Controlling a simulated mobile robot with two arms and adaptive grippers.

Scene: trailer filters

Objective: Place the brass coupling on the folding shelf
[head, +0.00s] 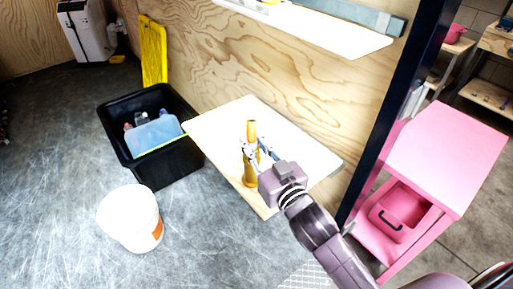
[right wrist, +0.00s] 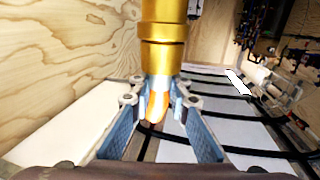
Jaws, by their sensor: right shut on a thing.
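The brass coupling (head: 251,131) is a gold, upright, stepped cylinder over the pale folding shelf (head: 215,128) on the plywood wall. My right gripper (head: 256,153) reaches in from the lower right and is shut on the coupling around its middle. The coupling's lower end appears at or just above the shelf surface; I cannot tell whether it touches. In the right wrist view the coupling (right wrist: 163,38) rises between the blue-grey finger pads (right wrist: 160,92). My left gripper is not in view.
A black crate (head: 112,128) with bottles stands left of the shelf, and a white bucket (head: 130,217) is on the floor. A dark post (head: 400,105) and a pink cabinet (head: 445,150) are at right. The shelf around the coupling is clear.

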